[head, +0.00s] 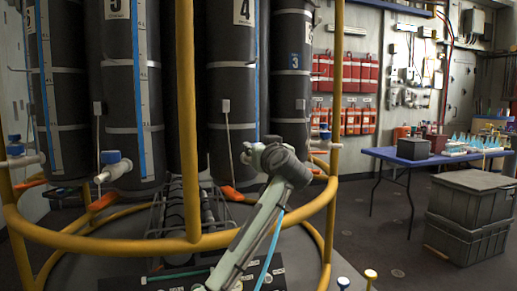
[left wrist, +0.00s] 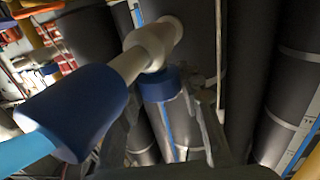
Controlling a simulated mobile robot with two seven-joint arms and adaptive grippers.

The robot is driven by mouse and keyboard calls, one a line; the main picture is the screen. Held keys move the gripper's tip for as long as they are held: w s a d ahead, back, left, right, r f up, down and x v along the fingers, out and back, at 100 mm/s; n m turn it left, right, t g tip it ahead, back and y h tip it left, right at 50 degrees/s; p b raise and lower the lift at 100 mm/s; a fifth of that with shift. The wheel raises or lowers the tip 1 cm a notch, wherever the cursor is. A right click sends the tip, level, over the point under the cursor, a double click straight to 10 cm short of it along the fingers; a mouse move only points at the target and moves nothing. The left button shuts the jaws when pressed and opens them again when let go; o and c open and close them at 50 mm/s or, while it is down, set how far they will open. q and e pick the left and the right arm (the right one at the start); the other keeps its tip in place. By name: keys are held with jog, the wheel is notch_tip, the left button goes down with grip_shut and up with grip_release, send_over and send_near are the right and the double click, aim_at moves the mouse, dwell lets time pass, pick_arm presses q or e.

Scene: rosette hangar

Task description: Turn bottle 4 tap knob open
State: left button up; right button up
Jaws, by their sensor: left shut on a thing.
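Bottle 4 (head: 232,80) is a tall dark cylinder with a "4" label, standing inside the yellow rail frame. My left gripper (head: 257,152) is in front of its lower end, and my arm hides the tap there. In the left wrist view, a white tap body (left wrist: 152,45) carries a blue knob (left wrist: 158,84). My left gripper (left wrist: 168,98) is shut on this knob, with a finger on either side. A large blue coupling (left wrist: 75,112) with a light blue hose (left wrist: 22,153) sits on the tap's near end. My right gripper is not in view.
The yellow rail (head: 110,243) curves in front of the bottles, below my left gripper. Another tap with a blue knob (head: 110,157) is at bottle 5, on the left. A blue table (head: 430,160) and stacked grey crates (head: 468,215) stand at the right, with open floor before them.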

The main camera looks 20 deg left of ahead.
pick_arm(q)
jog(key=o, duration=1.2)
jog(key=v, duration=1.2)
jog(key=shift+f, duration=0.1)
